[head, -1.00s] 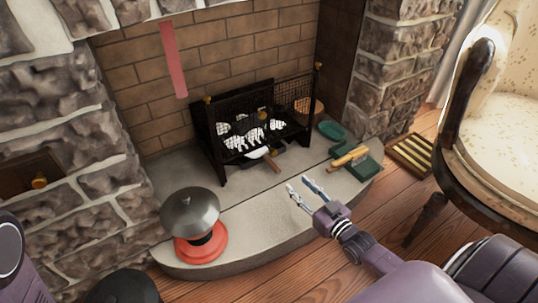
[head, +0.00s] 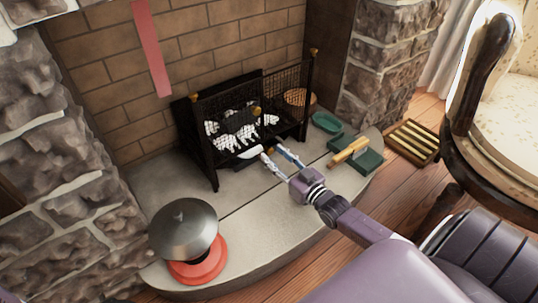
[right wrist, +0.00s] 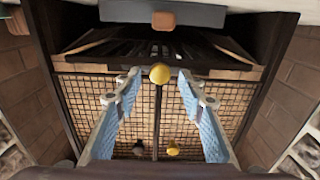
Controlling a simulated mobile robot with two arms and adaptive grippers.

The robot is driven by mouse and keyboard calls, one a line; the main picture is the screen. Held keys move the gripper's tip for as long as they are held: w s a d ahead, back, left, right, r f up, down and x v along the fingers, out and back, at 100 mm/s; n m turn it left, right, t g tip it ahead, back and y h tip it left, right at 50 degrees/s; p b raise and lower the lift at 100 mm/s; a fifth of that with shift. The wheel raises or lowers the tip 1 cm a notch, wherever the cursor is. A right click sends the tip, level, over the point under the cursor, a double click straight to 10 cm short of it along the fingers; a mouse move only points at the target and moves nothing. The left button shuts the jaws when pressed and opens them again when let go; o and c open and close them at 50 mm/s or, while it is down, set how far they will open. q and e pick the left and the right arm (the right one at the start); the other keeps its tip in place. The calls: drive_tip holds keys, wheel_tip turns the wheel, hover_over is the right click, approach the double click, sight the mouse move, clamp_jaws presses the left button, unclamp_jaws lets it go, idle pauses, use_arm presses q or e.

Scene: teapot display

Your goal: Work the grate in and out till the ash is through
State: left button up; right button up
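The black fire basket (head: 245,110) stands on the stone hearth with a mesh front. White, ash-like pieces (head: 222,142) show through it. In the right wrist view the dark slatted grate (right wrist: 110,44) lies across the top, above the mesh. A yellow round knob (right wrist: 159,74) shows in front of it. My right gripper (head: 272,152) is at the basket's lower front. In the right wrist view its fingers (right wrist: 158,85) are open on either side of the knob, with a gap on both sides. My left gripper is not in view.
A grey pan front (right wrist: 190,15) with a brown block handle (right wrist: 163,21) is close to the grate. A grey dome on a red base (head: 190,245) stands at left. A green box with a yellow piece (head: 355,155) and a green dish (head: 326,122) stand at right.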

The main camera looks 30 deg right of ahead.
sight(271, 152)
drive_tip(key=shift+w+a+b, duration=0.1)
drive_tip(key=shift+w+b, duration=0.5)
drive_tip(key=shift+w, duration=1)
drive_tip(key=shift+c, duration=0.4)
clamp_jaws()
